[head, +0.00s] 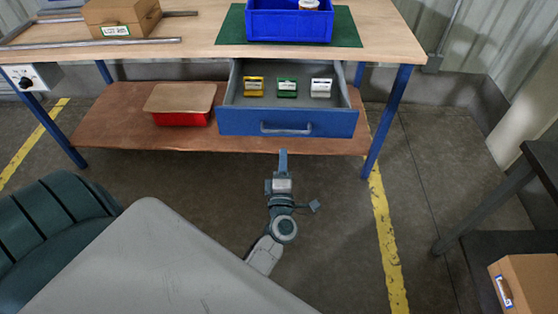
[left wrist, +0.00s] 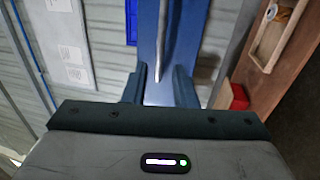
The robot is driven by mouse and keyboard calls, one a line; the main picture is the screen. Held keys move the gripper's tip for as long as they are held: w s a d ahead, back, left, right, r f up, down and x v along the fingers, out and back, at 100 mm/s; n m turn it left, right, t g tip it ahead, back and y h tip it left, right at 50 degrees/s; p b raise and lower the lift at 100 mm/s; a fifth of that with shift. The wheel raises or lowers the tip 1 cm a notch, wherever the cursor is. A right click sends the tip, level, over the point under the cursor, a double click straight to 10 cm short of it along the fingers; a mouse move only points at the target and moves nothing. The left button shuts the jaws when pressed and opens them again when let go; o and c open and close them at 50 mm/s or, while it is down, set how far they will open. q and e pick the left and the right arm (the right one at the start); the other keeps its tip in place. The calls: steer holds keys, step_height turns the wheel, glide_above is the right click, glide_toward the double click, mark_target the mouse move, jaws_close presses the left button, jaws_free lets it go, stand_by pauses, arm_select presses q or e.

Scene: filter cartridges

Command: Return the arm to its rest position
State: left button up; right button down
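My left gripper (head: 283,157) is in front of the open drawer, a little short of its handle (head: 286,128) in the head view. The drawer is pulled out under the table and holds a yellow cartridge (head: 253,86), a green cartridge (head: 287,88) and a white cartridge (head: 321,88). My right gripper is in neither view.
A blue bin (head: 290,27) on a green mat (head: 343,30) and a cardboard box (head: 118,16) are on the table (head: 195,35). A red bin (head: 181,119) with a tan top sits on the lower shelf (head: 115,120). A dark side table (head: 490,250) stands at right. The floor between is clear.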

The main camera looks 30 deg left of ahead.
arm_select(q)
steer(key=shift+s+d+f, duration=0.15)
steer(key=shift+s+d, duration=0.1)
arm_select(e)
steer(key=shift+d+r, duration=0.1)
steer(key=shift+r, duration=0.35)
